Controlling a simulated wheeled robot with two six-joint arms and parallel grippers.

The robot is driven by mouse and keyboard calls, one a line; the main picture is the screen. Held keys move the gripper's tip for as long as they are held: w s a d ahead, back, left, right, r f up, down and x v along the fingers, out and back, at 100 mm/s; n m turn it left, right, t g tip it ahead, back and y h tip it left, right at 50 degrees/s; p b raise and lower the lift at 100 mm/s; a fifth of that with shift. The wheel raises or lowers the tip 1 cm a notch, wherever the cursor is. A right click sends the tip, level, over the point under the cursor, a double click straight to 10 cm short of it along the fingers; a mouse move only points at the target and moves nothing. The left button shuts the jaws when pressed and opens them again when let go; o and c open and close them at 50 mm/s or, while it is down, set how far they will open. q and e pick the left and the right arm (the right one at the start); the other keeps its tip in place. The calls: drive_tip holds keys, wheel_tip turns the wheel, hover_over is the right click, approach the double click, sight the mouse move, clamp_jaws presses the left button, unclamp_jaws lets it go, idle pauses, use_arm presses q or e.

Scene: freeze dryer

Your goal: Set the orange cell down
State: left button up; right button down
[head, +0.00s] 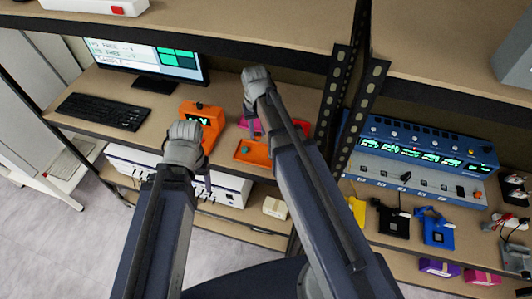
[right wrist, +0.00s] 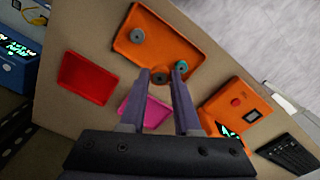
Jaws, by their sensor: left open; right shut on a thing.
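My right gripper (right wrist: 164,80) is shut on a small round cell with a dark face and an orange rim (right wrist: 159,77), above the near edge of the orange tray (right wrist: 165,35) in the right wrist view. A grey cell (right wrist: 138,36) lies in that tray. A teal cell (right wrist: 181,67) shows beside one fingertip, in the tray. The orange tray (head: 252,157) also shows in the head view, on the shelf below my right gripper (head: 250,108), whose fingertips are hard to see there. My left gripper (head: 185,145) hangs in front of the orange meter, open, its fingers mostly hidden.
A red tray (right wrist: 86,78) and a pink tray (right wrist: 150,110) lie beside the orange tray. The orange meter (head: 203,113) stands to its left in the head view, with a keyboard (head: 100,110) further left. A shelf post (head: 335,95) rises on the right.

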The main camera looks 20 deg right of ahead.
sight(258, 154)
drive_tip(key=shift+f+b, duration=4.8)
drive_tip(key=shift+f, duration=0.15)
drive_tip(key=shift+f, duration=0.1)
drive_tip(key=shift+f, duration=0.15)
drive_tip(key=c, duration=0.6)
unclamp_jaws()
wheel_tip(258, 154, up, 13)
drive_tip(key=p, duration=1.2)
drive_tip(key=shift+f, duration=0.2)
drive_tip(key=s+a+n, duration=0.1)
drive_tip(key=s+a, duration=0.2)
drive_tip(key=s, duration=0.1)
drive_tip(key=s+a+n, duration=0.2)
drive_tip(key=s+a, duration=0.2)
drive_tip(key=s, duration=0.1)
drive_tip(key=s+a+n+h, duration=0.1)
drive_tip(key=s+a, duration=0.2)
drive_tip(key=s, duration=0.2)
drive_tip(key=shift+s+a+n, duration=0.2)
drive_tip(key=shift+a+n, duration=0.1)
